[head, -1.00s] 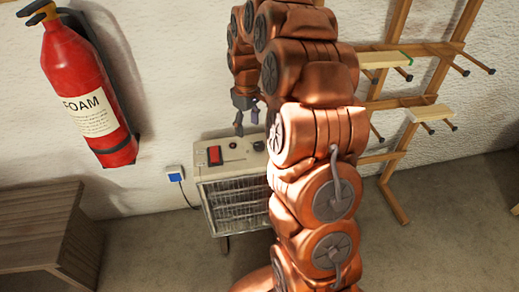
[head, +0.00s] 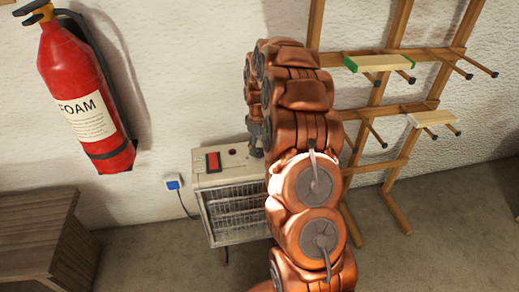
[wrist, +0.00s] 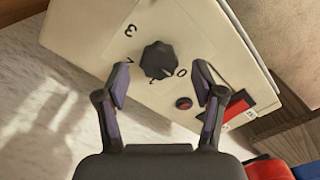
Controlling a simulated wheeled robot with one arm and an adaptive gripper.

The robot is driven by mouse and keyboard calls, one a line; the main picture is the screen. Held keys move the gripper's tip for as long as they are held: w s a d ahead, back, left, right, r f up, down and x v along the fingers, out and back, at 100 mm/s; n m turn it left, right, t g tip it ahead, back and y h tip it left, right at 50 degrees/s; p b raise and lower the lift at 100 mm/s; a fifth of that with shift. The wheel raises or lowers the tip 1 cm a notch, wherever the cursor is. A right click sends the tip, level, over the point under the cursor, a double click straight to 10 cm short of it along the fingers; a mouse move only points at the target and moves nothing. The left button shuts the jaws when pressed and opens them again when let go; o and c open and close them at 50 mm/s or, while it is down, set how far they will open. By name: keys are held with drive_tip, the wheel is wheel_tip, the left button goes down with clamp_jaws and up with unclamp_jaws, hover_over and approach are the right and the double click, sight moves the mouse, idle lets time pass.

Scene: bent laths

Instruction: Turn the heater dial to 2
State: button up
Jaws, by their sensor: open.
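The heater (head: 236,210) stands against the wall, left of my arm in the head view. In the wrist view, its cream top panel (wrist: 85,30) carries a black dial (wrist: 159,60) with printed marks around it. A 3 and a 0 are readable; the other marks are partly covered or unclear, and I cannot tell where the dial points. My gripper (wrist: 162,76) is open, with one fingertip either side of the dial and gaps to it. In the head view, my gripper (head: 256,140) is over the panel's right end, mostly hidden, and the dial is hidden there.
A red switch (head: 213,161) and a small round indicator (wrist: 184,103) sit on the panel beside the dial. A fire extinguisher (head: 85,95) hangs on the wall at left. A wooden rack (head: 385,110) with laths stands at right. A wooden cabinet (head: 35,235) is at lower left.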

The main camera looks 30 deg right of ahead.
drive_tip(key=shift+f, duration=1.05)
drive_tip(key=c, duration=1.1)
drive_tip(key=shift+c, duration=0.2)
